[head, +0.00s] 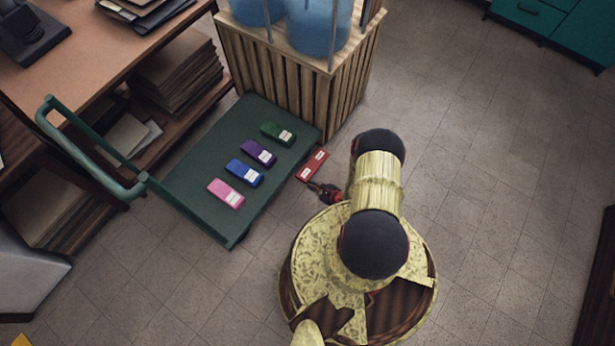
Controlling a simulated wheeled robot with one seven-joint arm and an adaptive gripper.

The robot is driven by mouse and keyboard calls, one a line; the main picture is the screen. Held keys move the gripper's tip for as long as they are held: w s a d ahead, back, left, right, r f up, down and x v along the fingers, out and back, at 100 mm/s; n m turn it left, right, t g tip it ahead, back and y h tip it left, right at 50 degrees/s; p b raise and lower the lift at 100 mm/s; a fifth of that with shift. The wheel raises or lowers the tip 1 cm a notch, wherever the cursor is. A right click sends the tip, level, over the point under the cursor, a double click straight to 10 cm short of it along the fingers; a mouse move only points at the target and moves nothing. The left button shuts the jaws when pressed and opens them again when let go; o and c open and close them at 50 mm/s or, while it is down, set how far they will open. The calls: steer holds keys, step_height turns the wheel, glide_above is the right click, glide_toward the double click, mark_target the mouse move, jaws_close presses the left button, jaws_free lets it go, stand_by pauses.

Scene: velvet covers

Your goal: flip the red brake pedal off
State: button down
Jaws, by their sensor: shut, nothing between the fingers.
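The red brake pedal (318,160) is a small flat red piece with pale markings, sticking out at the right edge of a green platform cart (190,195). My gripper (316,187) is shut and empty, just below the pedal's lower end in the picture. Its tips are very close to the pedal; I cannot tell whether they touch it. My own arm covers the floor to the right of the pedal. The pedal's tilt is hard to judge from above.
Pink (225,193), blue (244,173), purple (258,153) and green (277,134) boxes lie on the cart. The cart's handle (90,155) is at left, beside a wooden desk (75,55). A slatted wooden crate (290,85) with blue bottles stands behind. Floor at right is clear.

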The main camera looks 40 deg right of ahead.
steer(key=shift+w+d+r, duration=0.1)
steer(key=shift+w+r, duration=0.05)
steer(key=shift+r, duration=0.8)
steer(key=shift+w, duration=0.1)
step_height(320, 180, down, 4)
steer(key=s+f+b, duration=0.1)
steer(key=b, duration=0.2)
steer(key=d+p+v, duration=0.1)
steer(key=p+v, duration=0.3)
steer(key=v, duration=0.6)
steer(key=shift+w+d+r, duration=0.2)
steer(key=shift+w+r, duration=0.05)
steer(key=shift+w, duration=0.15)
